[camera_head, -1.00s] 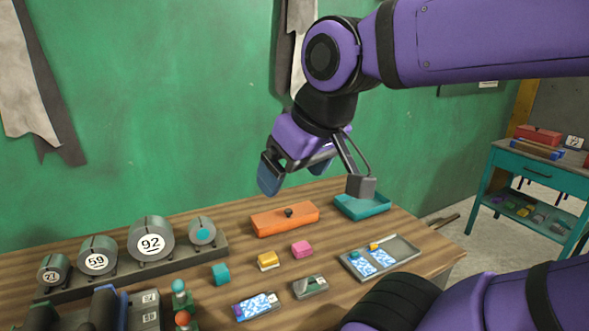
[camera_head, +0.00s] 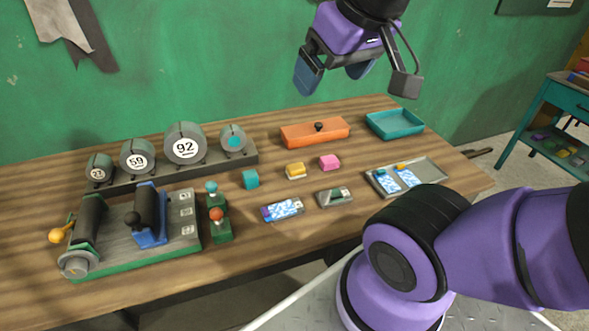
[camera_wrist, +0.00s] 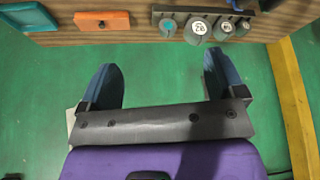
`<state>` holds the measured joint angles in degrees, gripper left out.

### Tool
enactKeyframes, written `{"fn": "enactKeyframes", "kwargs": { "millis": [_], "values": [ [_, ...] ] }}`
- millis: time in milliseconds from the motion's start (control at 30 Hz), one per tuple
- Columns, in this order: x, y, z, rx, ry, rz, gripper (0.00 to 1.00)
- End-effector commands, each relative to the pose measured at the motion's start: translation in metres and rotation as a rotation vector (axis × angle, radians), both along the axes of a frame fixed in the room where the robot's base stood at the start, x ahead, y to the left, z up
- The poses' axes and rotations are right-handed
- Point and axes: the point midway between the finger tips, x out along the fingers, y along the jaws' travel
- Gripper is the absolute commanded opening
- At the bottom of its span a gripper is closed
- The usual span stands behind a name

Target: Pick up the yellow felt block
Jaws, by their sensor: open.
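The yellow felt block (camera_head: 296,170) sits on the wooden table, between a teal block (camera_head: 250,179) on its left and a pink block (camera_head: 330,162) on its right. It has a paler lower edge. My gripper (camera_head: 333,86) is open and empty, in the air above the back of the table, in front of the green wall and well above the block. In the wrist view my gripper (camera_wrist: 163,80) shows its two blue fingers wide apart with nothing between them. I cannot make out the yellow block in the wrist view.
An orange box with a black knob (camera_head: 315,133) and a teal tray (camera_head: 395,124) stand at the back. A grey tray (camera_head: 430,172) lies at right. Numbered rollers (camera_head: 185,145) and a lever device (camera_head: 135,238) fill the left.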

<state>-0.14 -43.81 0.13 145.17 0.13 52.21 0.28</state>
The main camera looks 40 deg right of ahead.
Motion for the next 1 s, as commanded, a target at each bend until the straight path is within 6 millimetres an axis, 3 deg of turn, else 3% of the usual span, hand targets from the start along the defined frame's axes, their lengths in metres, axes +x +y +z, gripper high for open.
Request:
{"fn": "enactKeyframes", "kwargs": {
  "millis": [333,400,533,767,1000],
  "values": [
    [0.000,0.000,0.000,0.000,0.000,0.000,0.89],
    [0.001,0.000,0.000,0.000,0.001,0.000,0.94],
    [0.010,-0.001,-0.002,0.007,0.015,-0.003,0.94],
    [0.059,-0.009,-0.016,0.039,0.080,-0.024,0.94],
    [0.115,-0.024,-0.045,0.070,0.152,-0.059,0.94]
  ]
}}
